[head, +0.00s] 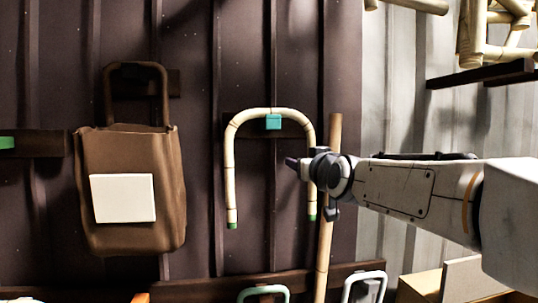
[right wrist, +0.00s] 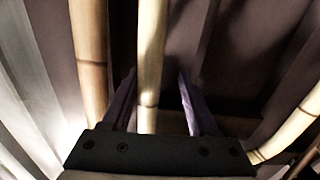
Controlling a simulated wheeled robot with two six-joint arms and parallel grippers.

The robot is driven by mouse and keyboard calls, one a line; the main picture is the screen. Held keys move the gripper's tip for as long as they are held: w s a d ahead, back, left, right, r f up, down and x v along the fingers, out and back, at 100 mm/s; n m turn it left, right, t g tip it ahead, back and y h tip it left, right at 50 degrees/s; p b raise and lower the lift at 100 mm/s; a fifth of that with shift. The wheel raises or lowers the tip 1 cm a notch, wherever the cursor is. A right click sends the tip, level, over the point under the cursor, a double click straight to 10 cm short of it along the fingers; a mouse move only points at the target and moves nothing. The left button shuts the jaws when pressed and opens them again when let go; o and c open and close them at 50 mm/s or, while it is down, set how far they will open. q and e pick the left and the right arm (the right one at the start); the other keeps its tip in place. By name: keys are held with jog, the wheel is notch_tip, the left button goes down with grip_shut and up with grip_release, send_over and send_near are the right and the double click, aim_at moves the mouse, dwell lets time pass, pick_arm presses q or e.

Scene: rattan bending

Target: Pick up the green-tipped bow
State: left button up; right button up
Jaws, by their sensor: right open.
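The green-tipped bow (head: 231,160) is a pale rattan arch hanging legs-down on the dark wall. It has a teal piece (head: 273,122) at its top and a green tip on each leg. My right gripper (head: 307,170) is at the bow's right leg, partly covering it. In the right wrist view the open jaws (right wrist: 157,78) have a purple finger on each side of a rattan leg (right wrist: 151,45), which looks like the bow's right leg. Whether either finger touches it I cannot tell. My left gripper is not in view.
A straight rattan pole (head: 325,250) stands just right of the bow, close beside my gripper; it also shows in the right wrist view (right wrist: 89,45). A brown bag (head: 130,232) hangs at left. Smaller white (head: 364,276) and green (head: 263,290) arches sit below. Rattan pieces (head: 472,35) rest on a shelf upper right.

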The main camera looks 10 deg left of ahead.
jog(key=shift+w+a, duration=0.1)
jog(key=shift+w, duration=0.35)
grip_shut()
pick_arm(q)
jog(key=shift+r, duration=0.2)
pick_arm(e)
jog(key=shift+r, duration=0.15)
